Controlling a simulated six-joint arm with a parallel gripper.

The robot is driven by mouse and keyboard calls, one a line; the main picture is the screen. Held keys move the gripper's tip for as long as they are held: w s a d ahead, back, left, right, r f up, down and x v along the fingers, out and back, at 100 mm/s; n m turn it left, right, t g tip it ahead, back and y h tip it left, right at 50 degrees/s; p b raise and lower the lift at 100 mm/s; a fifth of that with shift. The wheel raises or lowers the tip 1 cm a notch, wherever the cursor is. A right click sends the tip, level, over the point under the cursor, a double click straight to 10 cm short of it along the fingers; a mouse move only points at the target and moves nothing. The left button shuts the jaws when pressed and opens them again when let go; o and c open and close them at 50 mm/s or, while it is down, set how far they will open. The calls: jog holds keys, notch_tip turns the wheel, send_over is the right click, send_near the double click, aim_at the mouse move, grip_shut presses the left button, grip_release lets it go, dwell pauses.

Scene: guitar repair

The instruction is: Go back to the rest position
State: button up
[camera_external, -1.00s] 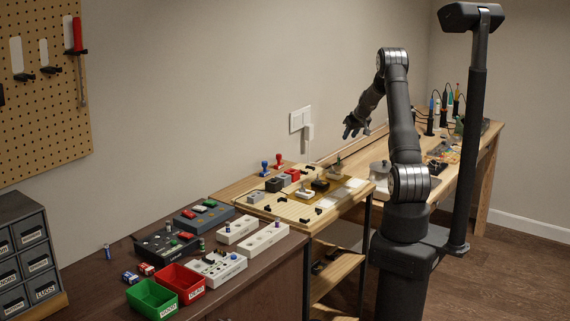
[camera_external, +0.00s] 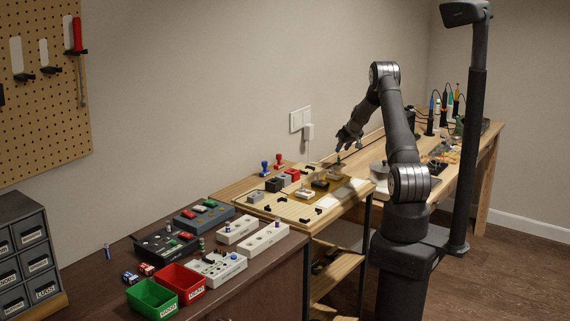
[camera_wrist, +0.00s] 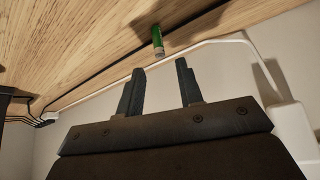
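My gripper (camera_external: 347,141) is in the air over the back part of the wooden workbench, near the wall, in the external view. In the wrist view my gripper (camera_wrist: 158,85) shows two dark fingers spread apart with nothing between them. A small green cylinder (camera_wrist: 158,41) lies beyond the fingertips on the wood, apart from them.
A board with small parts (camera_external: 288,209) lies left of my gripper. Red (camera_external: 184,281) and green (camera_external: 152,298) bins stand at the front left. A white wall box (camera_external: 307,131) with a cable is close behind my gripper. Upright tools (camera_external: 446,108) stand at the far right.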

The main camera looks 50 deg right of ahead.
aim_at(339, 155)
jog(key=x, duration=0.3)
jog(key=shift+w+f, duration=0.1)
jog(key=shift+f, duration=0.35)
jog(key=shift+d+r, duration=0.1)
jog(key=shift+r, duration=1.2)
jog(key=shift+f, duration=0.15)
